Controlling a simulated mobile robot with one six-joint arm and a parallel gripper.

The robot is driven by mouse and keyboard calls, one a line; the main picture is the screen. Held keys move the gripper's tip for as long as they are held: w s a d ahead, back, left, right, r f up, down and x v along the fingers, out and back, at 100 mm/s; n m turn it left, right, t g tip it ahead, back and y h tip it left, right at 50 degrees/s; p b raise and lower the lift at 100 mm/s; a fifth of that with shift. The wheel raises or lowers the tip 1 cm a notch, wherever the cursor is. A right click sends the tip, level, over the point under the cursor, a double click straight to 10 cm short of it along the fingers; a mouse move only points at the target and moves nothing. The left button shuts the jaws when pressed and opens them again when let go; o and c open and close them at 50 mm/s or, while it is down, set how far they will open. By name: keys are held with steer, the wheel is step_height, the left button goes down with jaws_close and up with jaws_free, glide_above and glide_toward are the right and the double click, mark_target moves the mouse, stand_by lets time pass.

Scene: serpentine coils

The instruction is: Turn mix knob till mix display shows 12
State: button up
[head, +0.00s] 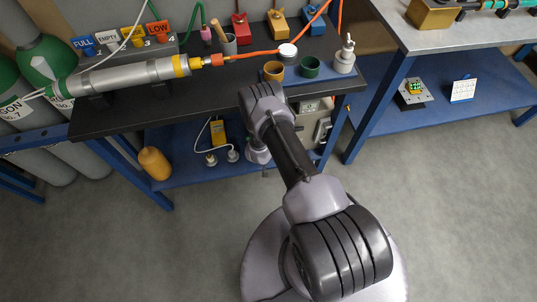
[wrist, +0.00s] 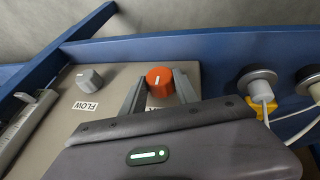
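In the wrist view an orange knob (wrist: 160,82) with a white pointer line stands on a beige panel (wrist: 55,125). The label below it is mostly hidden by my gripper, so I cannot read it. My gripper (wrist: 160,76) has one finger on each side of the orange knob, with a thin gap showing. A grey knob (wrist: 90,79) labelled FLOW sits to its left. In the head view the panel's box (head: 318,120) shows in part under the bench, beyond my arm. My gripper is hidden there. No readable mix display shows in either view.
A blue frame bar (wrist: 230,48) runs just beyond the panel. Round grey fittings with cables (wrist: 258,82) lie to the right. The black bench top (head: 130,118) is above the box in the head view, with two cups and a bottle (head: 344,58) near its edge.

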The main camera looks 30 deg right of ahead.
jaws_close()
steer(key=shift+r, duration=0.1)
steer(key=shift+s+d+r+y+p, duration=0.1)
steer(key=shift+d+y+p, duration=0.05)
steer(key=shift+y+p, duration=0.55)
steer(key=shift+d+m+t+y+p, duration=0.15)
steer(key=shift+m+t+y+p, duration=0.15)
steer(key=shift+y+p, duration=0.15)
steer(key=y, duration=0.1)
steer(key=y+b, duration=0.1)
steer(key=t+y+b, duration=0.1)
steer(key=shift+d+f+m, duration=0.25)
steer(key=shift+f+m, duration=0.05)
steer(key=shift+f, duration=0.1)
steer(key=y, duration=0.1)
steer(key=t+y, duration=0.1)
steer(key=shift+s+d+m+y, duration=0.15)
steer(key=shift+m+y, duration=0.15)
steer(key=shift+y, duration=0.05)
steer(key=shift+d+m+t+y, duration=0.1)
steer(key=shift+m+t+y, duration=0.35)
steer(key=shift+y, duration=0.85)
